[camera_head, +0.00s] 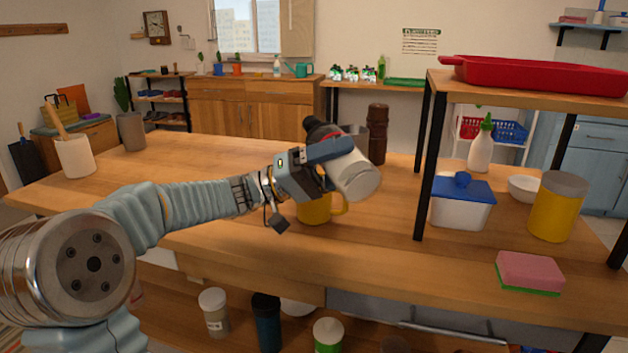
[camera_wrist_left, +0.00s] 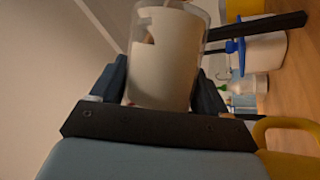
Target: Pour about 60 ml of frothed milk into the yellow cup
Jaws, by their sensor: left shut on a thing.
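My left gripper (camera_head: 325,165) is shut on a clear container with white contents (camera_head: 356,180), which looks like the frothed milk. The container is tilted, its pale end pointing down to the right, above the yellow cup. In the left wrist view the container (camera_wrist_left: 168,65) sits between both fingers, with the white filling most of it. The yellow cup (camera_head: 313,211) stands upright on the wooden table, its handle to the right and its top hidden by the gripper. Part of it shows in the left wrist view (camera_wrist_left: 285,128). No stream of milk is visible. My right gripper is out of view.
A brown mill (camera_head: 377,133) stands behind the container. To the right, a black-legged shelf (camera_head: 425,160) rises above a blue-lidded box (camera_head: 461,204) and a yellow jar (camera_head: 553,212). A pink sponge (camera_head: 530,270) lies near the front edge. The table's left side is mostly clear.

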